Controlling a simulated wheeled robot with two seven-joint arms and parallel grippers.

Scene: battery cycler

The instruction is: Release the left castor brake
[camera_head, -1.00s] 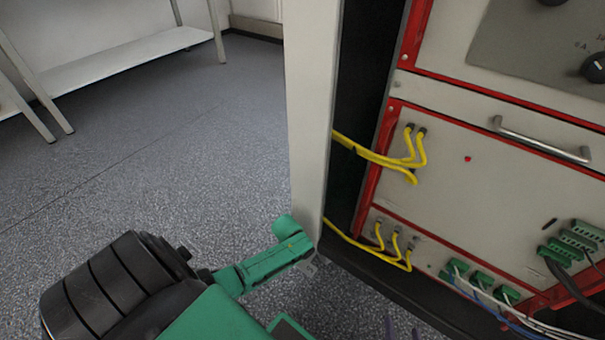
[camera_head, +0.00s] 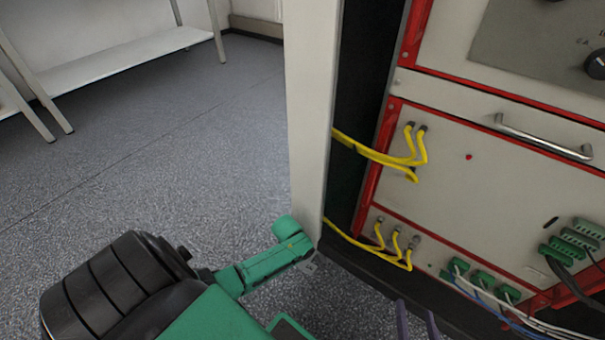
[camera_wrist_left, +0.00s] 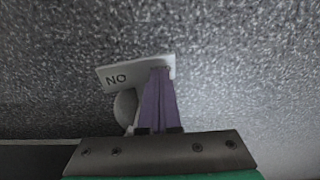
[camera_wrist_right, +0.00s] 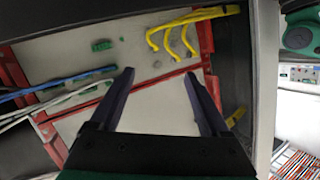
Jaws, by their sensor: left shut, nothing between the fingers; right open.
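The left castor brake (camera_wrist_left: 118,77) shows in the left wrist view as a pale tilted plate with dark lettering that reads "NO", upside-down "ON". Part of a rounded grey castor wheel (camera_wrist_left: 124,106) shows below it. My left gripper (camera_wrist_left: 160,72) is shut and empty. Its purple fingertips overlap the right part of the plate; I cannot tell whether they touch it. In the head view my left arm's green links reach the cabinet's lower corner, and the left fingers are not clearly visible. My right gripper (camera_wrist_right: 160,73) is open and empty, facing the cabinet front; its fingers (camera_head: 417,320) show at the head view's bottom edge.
The cabinet's pale side post (camera_head: 308,120) stands beside my left arm. Yellow cables (camera_head: 375,155) loop out of the red-edged front panel, and a metal handle (camera_head: 543,138) sits above. Blue and white wires run low at right. The speckled floor (camera_head: 180,170) at left is clear up to a white bench (camera_head: 120,58).

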